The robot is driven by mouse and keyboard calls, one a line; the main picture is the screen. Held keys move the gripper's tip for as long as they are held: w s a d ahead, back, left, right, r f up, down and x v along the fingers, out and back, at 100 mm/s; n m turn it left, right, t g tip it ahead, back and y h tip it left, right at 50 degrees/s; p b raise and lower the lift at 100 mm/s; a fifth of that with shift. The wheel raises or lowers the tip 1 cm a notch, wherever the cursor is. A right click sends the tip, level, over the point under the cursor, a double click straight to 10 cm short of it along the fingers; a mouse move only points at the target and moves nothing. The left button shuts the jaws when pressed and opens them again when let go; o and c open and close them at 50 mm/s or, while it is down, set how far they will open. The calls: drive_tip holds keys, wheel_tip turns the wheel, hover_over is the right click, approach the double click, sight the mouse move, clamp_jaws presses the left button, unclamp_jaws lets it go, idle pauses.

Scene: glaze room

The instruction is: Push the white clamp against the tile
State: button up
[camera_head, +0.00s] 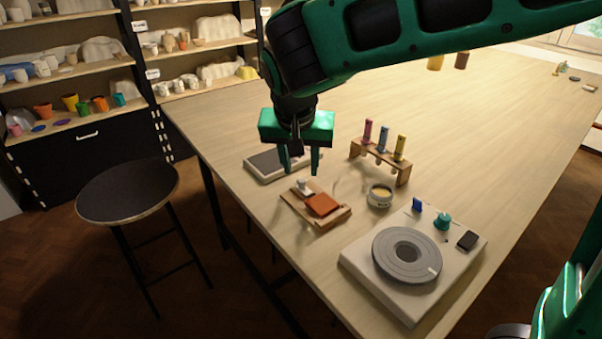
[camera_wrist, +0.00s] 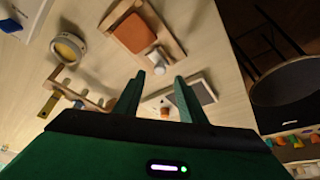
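The orange-brown tile (camera_head: 322,204) lies on a small wooden board (camera_head: 329,221). The white clamp (camera_head: 304,187) sits on the same board at the tile's far left side. In the wrist view the tile (camera_wrist: 137,33) is at the top, with the white clamp (camera_wrist: 157,58) just below its edge; I cannot tell whether they touch. My gripper (camera_head: 300,168) hangs above and just beyond the clamp, fingers down. In the wrist view its two fingers (camera_wrist: 157,84) are apart with nothing held between them, and the clamp shows just beyond the tips.
A dark-topped tray (camera_head: 267,164) lies behind my gripper, partly hidden. A wooden rack with coloured tubes (camera_head: 381,158) and a round tin (camera_head: 380,195) stand right of the board. A wheel device (camera_head: 407,257) is nearer. A stool (camera_head: 128,192) stands left of the table. The far tabletop is mostly clear.

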sight(302, 179)
drive_tip(key=shift+x, duration=2.05)
drive_tip(key=shift+s, duration=0.1)
clamp_jaws()
